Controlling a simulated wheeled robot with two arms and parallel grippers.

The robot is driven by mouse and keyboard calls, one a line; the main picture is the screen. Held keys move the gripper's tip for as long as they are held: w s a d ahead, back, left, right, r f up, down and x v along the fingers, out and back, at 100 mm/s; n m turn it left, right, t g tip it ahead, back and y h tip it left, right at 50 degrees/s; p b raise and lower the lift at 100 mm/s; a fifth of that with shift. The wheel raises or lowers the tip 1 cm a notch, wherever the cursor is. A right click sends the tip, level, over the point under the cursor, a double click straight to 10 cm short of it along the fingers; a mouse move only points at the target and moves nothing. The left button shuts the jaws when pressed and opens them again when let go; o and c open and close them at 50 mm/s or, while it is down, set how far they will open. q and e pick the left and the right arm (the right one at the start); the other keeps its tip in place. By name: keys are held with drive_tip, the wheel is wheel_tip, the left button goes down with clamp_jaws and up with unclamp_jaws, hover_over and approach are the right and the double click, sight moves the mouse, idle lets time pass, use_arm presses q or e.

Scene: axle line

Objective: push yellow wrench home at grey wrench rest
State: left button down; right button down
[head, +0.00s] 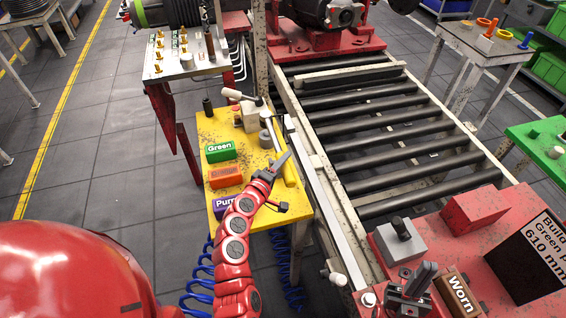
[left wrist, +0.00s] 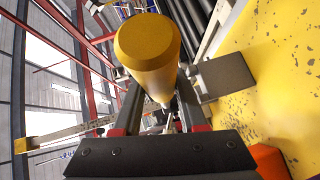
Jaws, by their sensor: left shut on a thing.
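The yellow wrench (left wrist: 147,55) shows in the left wrist view as a thick round yellow end, pointing at the camera between my fingers. In the head view its yellow shaft (head: 290,172) lies near the right edge of the yellow table. My left gripper (head: 281,162) is shut on it, with a finger (left wrist: 187,104) on each side. A dark grey plate (left wrist: 226,76) stands beside the wrench in the left wrist view; it may be part of the grey wrench rest. The wrench's far end is hidden, so I cannot tell how it sits in the rest. My right gripper is not in view.
The yellow table (head: 222,128) carries green (head: 220,152), orange (head: 225,175) and purple (head: 228,203) labelled blocks on its left side. Grey pieces and a white-handled tool (head: 240,95) stand at its back. A roller conveyor (head: 375,130) runs close along its right.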

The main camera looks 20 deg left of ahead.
use_arm(q)
drive_tip(key=shift+f+b, duration=0.3)
drive_tip(key=shift+f, duration=0.1)
drive_tip(key=shift+b, duration=0.5)
idle(1.5)
drive_tip(key=shift+f+b, duration=1.65)
drive_tip(key=shift+b, duration=0.05)
drive_tip(key=shift+s+a+f+b, duration=0.1)
drive_tip(key=shift+a+f+b, duration=0.05)
drive_tip(key=shift+f+b, duration=0.25)
drive_tip(key=c, duration=0.8)
unclamp_jaws()
drive_tip(key=o, duration=0.4)
drive_tip(key=shift+f, duration=0.1)
drive_tip(key=shift+s, duration=0.2)
